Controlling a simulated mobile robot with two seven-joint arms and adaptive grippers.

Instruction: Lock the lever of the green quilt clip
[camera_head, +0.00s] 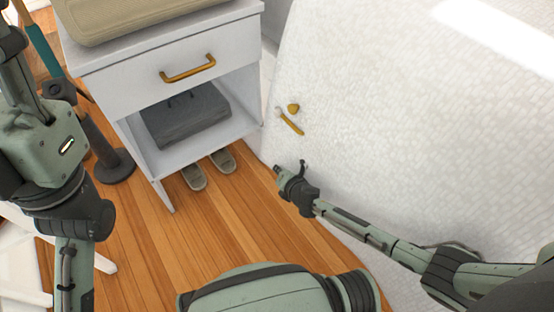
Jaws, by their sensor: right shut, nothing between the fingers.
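A small ochre-yellow clip-like piece (291,122) with a knob at its top and a slanted lever-like bar lies against the white quilted surface (400,120). It looks yellow rather than green, and I see no green clip. It is too small to tell how its lever stands. My right gripper (290,171) is below the piece and apart from it, near the edge of the white surface. It is shut and empty. My left arm comes down along the left side, and its gripper is outside the picture.
A white nightstand (130,78) with a brass drawer handle (188,69) stands left of the quilted surface. A grey box (187,114) sits on its open shelf, and a beige case (140,18) on top. Slippers (194,177) lie beneath it. Wooden floor (200,240) is clear in front.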

